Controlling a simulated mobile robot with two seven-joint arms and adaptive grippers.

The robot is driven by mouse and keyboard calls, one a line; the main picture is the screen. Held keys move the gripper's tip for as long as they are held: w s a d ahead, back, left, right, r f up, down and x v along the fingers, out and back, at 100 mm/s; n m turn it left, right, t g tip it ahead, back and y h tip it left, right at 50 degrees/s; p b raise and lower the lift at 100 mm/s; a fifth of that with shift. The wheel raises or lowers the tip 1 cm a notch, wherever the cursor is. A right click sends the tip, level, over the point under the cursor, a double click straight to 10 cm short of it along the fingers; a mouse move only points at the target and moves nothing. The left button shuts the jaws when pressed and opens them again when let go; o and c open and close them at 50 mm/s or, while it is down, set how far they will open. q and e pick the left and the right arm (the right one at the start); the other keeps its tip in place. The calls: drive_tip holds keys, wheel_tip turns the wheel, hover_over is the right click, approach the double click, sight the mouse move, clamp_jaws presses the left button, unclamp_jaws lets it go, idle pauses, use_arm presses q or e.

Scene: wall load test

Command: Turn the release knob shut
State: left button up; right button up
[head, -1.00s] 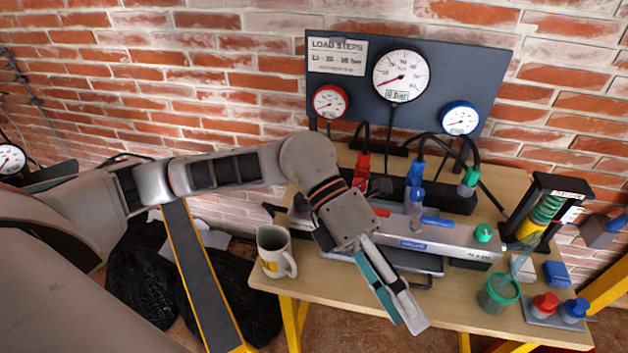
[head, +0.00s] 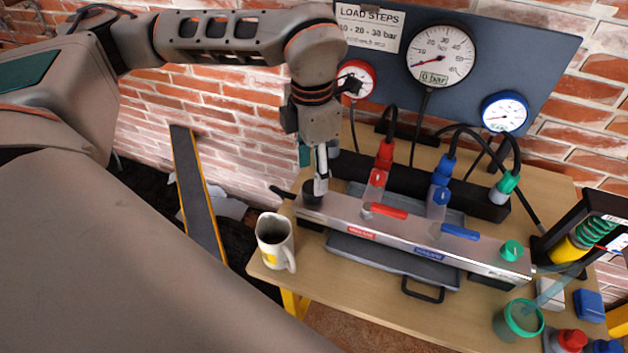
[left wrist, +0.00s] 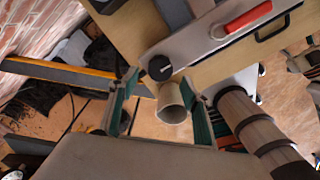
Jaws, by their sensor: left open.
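A long grey manifold (head: 400,238) lies on the wooden bench. It carries a round black knob (head: 312,192) at its left end and a green knob (head: 512,250) at its right end. I cannot read which is the release knob. My left gripper (head: 320,186) points down at the black knob and partly covers it. In the left wrist view the black knob (left wrist: 160,68) shows between and just beyond the open fingertips (left wrist: 160,82); contact cannot be told. My right gripper is out of view.
A mug (head: 274,243) stands close to the manifold's left end. Red (head: 385,211) and blue (head: 460,232) levers sit along the manifold. Hoses run behind it to a gauge panel (head: 395,60); the large gauge (head: 440,55) reads 0 bar. A green-rimmed cup (head: 520,318) stands front right.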

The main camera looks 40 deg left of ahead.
sight(312, 183)
use_arm(q)
drive_tip(key=shift+f, duration=2.1)
drive_tip(key=c, duration=1.1)
